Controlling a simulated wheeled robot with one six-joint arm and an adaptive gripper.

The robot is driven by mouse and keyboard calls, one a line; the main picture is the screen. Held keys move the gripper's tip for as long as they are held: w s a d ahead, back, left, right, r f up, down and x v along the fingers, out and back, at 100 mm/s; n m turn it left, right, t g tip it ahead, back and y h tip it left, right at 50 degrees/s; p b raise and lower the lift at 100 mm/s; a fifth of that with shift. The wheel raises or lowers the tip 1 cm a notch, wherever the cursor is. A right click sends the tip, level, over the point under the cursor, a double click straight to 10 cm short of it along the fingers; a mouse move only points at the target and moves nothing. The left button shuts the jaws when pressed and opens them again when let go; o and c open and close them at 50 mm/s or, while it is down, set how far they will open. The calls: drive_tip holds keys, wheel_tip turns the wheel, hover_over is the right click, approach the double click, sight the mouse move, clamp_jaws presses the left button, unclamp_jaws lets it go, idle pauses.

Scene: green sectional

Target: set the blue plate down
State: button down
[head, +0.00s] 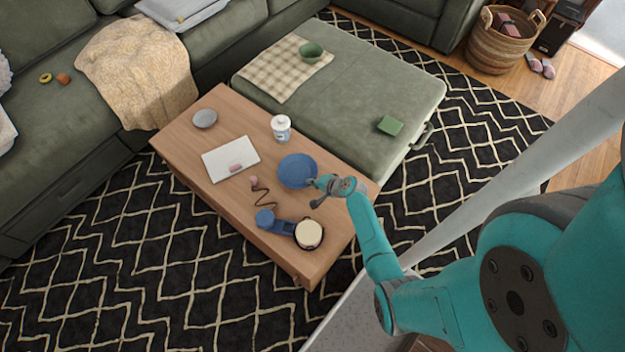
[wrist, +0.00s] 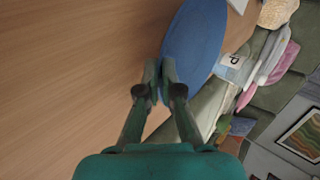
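The blue plate (head: 297,170) is over the wooden coffee table (head: 190,137), near the table's middle right. In the wrist view the plate (wrist: 195,45) shows as a long blue oval reaching up from the fingertips. My gripper (head: 318,182) is at the plate's right rim. In the wrist view my gripper's two fingers (wrist: 160,80) are close together with the plate's rim between them. I cannot tell whether the plate's underside touches the table.
A white canister (head: 281,129) stands just behind the plate. A white board (head: 222,161) and a grey bowl (head: 204,118) are to the left. A blue appliance with a cream round top (head: 308,233) is in front. A green ottoman (head: 350,100) adjoins the table's back.

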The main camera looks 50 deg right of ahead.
drive_tip(key=shift+f, duration=0.45)
drive_tip(key=shift+f, duration=0.55)
idle(0.3)
drive_tip(key=c, duration=1.2)
unclamp_jaws()
drive_tip(key=shift+c, duration=0.2)
drive_tip(key=shift+s, duration=0.1)
drive_tip(key=v, duration=1.2)
